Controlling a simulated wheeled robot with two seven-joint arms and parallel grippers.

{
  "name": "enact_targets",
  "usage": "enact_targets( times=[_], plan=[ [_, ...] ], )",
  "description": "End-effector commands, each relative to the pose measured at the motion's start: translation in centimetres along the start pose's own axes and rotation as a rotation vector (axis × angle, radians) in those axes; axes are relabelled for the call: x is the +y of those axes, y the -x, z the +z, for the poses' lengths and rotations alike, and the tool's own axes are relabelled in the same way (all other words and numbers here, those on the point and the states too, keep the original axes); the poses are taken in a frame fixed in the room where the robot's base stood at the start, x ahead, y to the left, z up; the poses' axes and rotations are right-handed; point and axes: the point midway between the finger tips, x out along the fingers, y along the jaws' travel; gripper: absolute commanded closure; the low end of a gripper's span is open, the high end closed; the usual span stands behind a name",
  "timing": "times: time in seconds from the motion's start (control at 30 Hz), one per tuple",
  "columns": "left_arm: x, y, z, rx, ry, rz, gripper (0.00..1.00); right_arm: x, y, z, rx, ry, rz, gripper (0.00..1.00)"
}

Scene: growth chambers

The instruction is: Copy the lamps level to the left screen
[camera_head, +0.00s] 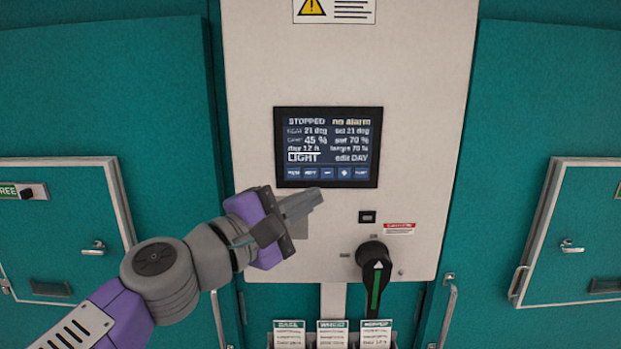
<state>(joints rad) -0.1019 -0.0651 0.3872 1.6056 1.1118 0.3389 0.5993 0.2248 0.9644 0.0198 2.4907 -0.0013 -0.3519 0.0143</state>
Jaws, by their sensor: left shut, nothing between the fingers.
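One dark screen (328,147) sits on the pale control panel (420,60). It reads "STOPPED" and "no alarm" at the top. Below, the small text seems to read 21 deg, 45 % and day 12 h on its left, and set 21 deg, 70 % and lamps 70 % on its right. "LIGHT" stands boxed at lower left, with "edit DAY" to its right. A row of blue buttons (327,172) runs along its bottom. My left gripper (316,196) is shut and empty, just below the screen's lower edge. My right gripper is not in view.
A black rotary handle (374,262) with a green stripe and a small black switch (367,217) are on the panel's lower right. Labelled cards (332,335) stand below. Teal chamber doors with latches (94,248) flank the panel.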

Motion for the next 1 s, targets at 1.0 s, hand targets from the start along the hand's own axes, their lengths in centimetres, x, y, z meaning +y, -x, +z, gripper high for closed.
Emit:
enact_targets(
  times=[1.0],
  plan=[
    [0.02,0.37,0.29,-0.013,0.552,0.021,1.0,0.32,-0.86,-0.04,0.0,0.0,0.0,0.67]
  ],
)
